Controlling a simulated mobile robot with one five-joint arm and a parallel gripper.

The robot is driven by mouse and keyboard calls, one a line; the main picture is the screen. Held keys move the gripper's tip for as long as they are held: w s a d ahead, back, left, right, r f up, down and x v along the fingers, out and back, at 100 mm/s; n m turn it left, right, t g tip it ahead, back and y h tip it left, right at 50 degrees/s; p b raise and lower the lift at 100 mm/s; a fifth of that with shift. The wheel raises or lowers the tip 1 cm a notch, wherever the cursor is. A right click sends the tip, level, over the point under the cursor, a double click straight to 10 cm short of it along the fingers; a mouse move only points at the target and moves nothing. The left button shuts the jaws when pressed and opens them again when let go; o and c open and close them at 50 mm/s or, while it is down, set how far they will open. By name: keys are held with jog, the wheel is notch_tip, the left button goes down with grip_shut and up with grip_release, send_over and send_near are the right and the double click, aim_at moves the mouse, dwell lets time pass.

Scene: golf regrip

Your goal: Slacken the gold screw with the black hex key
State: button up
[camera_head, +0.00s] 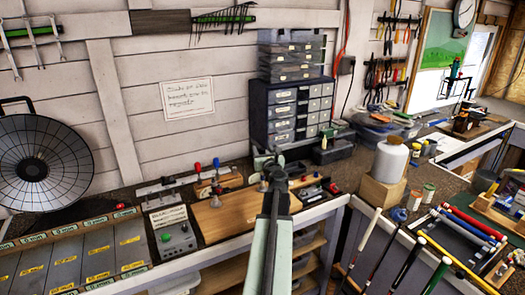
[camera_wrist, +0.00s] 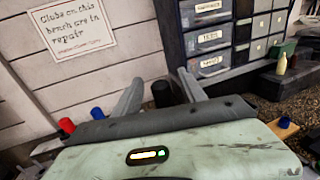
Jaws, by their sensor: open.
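My gripper (camera_head: 272,168) is in the middle of the head view, raised in front of the bench with its fingers pointing away from me. In the wrist view its two grey fingers (camera_wrist: 160,88) stand apart with nothing held between them. A black cylinder-like thing (camera_wrist: 162,97) shows beyond the gap; I cannot tell what it is. I cannot make out the gold screw or the black hex key in either view. My arm and gripper hide part of the wooden board (camera_head: 235,215) on the bench.
Red-handled clamps (camera_head: 198,168) stand at the board's back. A grey control box (camera_head: 175,238) is left of it, a drawer cabinet (camera_head: 292,110) behind. A white bottle (camera_head: 390,160) stands on a wooden block at right, near a rack of golf clubs (camera_head: 455,240).

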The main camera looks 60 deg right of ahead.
jog(key=v, duration=0.7)
jog(key=shift+a, duration=0.2)
jog(key=shift+s, duration=0.1)
